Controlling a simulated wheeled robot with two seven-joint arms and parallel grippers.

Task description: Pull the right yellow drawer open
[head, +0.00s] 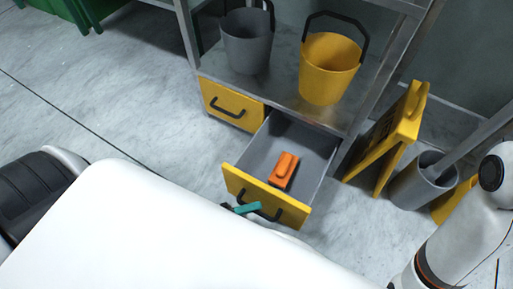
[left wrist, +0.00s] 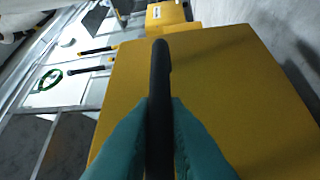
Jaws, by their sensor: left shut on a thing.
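The right yellow drawer (head: 238,183) is pulled out from the metal shelf unit, and its grey inside shows. An orange object (head: 284,170) lies in it. My left gripper (head: 247,208), with teal fingertips, is at the black handle (head: 270,213) on the drawer's front. In the left wrist view, the teal fingers of my left gripper (left wrist: 158,125) are shut on the black handle (left wrist: 159,75), one on each side, in front of the yellow drawer front (left wrist: 225,85). My right gripper is not in view.
The left yellow drawer (head: 222,100) is shut. A grey bucket (head: 247,45) and a yellow bucket (head: 328,70) stand on the shelf above. A yellow folding sign (head: 400,125) and a grey bin (head: 412,187) stand right of the drawer. Floor left of the drawers is clear.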

